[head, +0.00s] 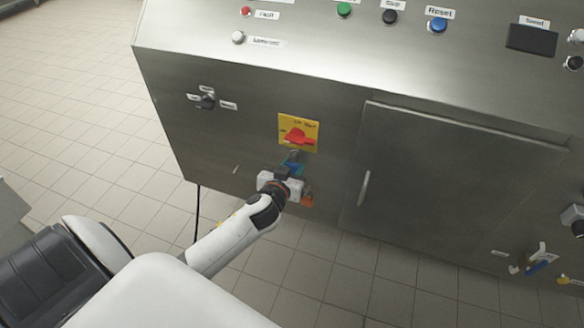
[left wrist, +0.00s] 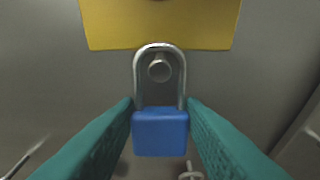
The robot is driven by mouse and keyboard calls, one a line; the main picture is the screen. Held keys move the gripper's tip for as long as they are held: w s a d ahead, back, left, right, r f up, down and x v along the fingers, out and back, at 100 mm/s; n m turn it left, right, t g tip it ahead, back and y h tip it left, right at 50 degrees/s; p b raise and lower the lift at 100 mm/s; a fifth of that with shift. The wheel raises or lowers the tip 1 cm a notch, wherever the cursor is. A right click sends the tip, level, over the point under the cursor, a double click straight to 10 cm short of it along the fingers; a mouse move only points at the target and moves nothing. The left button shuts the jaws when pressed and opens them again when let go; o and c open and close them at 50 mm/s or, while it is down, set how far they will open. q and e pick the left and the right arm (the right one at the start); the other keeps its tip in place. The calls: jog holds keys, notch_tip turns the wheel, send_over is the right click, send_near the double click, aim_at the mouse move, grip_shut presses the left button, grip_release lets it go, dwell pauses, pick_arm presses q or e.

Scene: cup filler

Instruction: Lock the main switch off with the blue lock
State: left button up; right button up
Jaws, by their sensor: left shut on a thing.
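The main switch is a yellow plate (head: 311,129) with a red handle (head: 297,137) on the cabinet front. In the left wrist view, only the lower part of the yellow plate (left wrist: 160,25) shows. My left gripper (head: 291,172) is just below the plate, its teal fingers (left wrist: 160,130) shut on the body of the blue lock (left wrist: 160,141). The lock is upright with its shackle up. A round metal peg (left wrist: 159,69) shows inside the shackle loop; I cannot tell whether the shackle is over it or in front. My right gripper is out of view.
An orange item (head: 306,201) is low on the panel beside my left gripper. A cabinet door with a handle (head: 364,188) is to the right. A small knob (head: 207,102) is at left. Buttons line the sloped top. Tiled floor (head: 90,130) is open at left.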

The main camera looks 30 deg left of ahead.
pick_arm(q)
jog(key=o, duration=1.1)
jog(key=shift+s, duration=0.1)
jog(key=v, duration=1.2)
jog(key=s+d+f+m+g+h+p, duration=0.1)
jog(key=s+f+m+g, duration=0.2)
jog(key=f, duration=1.1)
jog(key=s+d+f+g+h+p, duration=0.15)
jog(key=s+f+g, duration=0.3)
jog(key=f, duration=0.85)
jog(key=s+d+f+g, duration=0.1)
jog(key=s+f+g, duration=0.1)
jog(key=s+f, duration=0.3)
jog(key=s+d+f+m+g+p, duration=0.1)
jog(key=s+f, duration=0.5)
jog(key=s, duration=0.6)
jog(key=s+d+f+m+g+h+p, duration=0.1)
jog(key=s+d+f+g, duration=0.1)
jog(key=s+f, duration=0.3)
jog(key=s+g, duration=0.1)
jog(key=s, duration=0.3)
jog(key=shift+s+f, duration=0.3)
